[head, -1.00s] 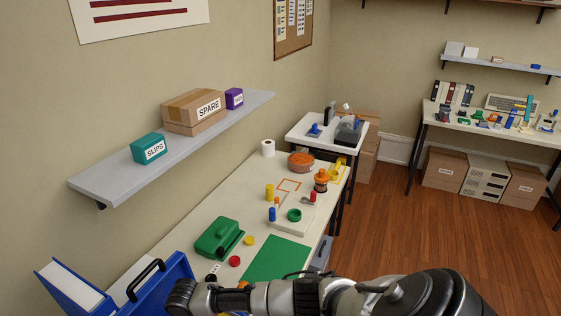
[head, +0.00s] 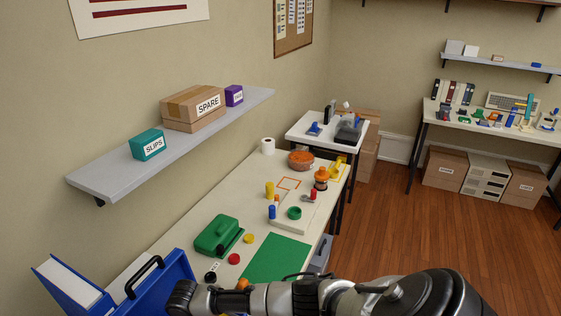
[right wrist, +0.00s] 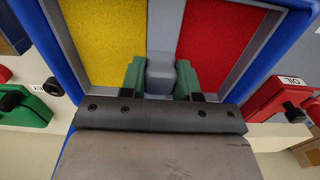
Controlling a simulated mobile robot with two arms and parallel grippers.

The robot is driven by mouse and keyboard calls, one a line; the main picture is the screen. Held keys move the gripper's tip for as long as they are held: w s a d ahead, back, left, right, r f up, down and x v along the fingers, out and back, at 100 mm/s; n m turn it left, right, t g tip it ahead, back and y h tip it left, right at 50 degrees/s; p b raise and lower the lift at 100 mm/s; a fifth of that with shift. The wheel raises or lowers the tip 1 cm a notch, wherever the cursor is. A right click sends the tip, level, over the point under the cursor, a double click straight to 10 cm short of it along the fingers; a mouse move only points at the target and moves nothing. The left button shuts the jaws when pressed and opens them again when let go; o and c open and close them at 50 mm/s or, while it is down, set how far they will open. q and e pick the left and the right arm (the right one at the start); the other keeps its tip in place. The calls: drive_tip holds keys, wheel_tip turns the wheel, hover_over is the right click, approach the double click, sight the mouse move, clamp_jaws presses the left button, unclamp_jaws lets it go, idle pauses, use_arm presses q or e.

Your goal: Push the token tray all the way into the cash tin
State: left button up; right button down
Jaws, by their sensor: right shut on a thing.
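In the right wrist view a tray with a yellow compartment and a red compartment (right wrist: 222,45) lies inside a blue-walled tin (right wrist: 270,48). A grey knob (right wrist: 160,76) stands on the grey divider between them. My right gripper (right wrist: 160,82) has its green fingertips on both sides of the knob and is shut on it. In the head view a blue open box with a black handle, seemingly the tin (head: 176,272), is at the lower left. My right arm reaches to it from the right, and its fingertips are hidden there. My left gripper is not in view.
A green case (head: 217,235), a green mat (head: 272,258), a red disc (head: 234,259) and a yellow disc (head: 248,239) lie on the bench beyond my arm. A blue-and-white block (head: 70,285) stands left of the tin. A wall shelf (head: 95,185) hangs above the bench.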

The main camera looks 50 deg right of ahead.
drive_tip(key=shift+f, duration=0.35)
drive_tip(key=c, duration=0.7)
unclamp_jaws()
drive_tip(key=shift+c, duration=1.6)
wheel_tip(320, 180, up, 5)
drive_tip(key=p, duration=0.4)
drive_tip(key=shift+r+p, duration=0.1)
drive_tip(key=shift+p, duration=0.2)
drive_tip(key=shift+r, duration=1.2)
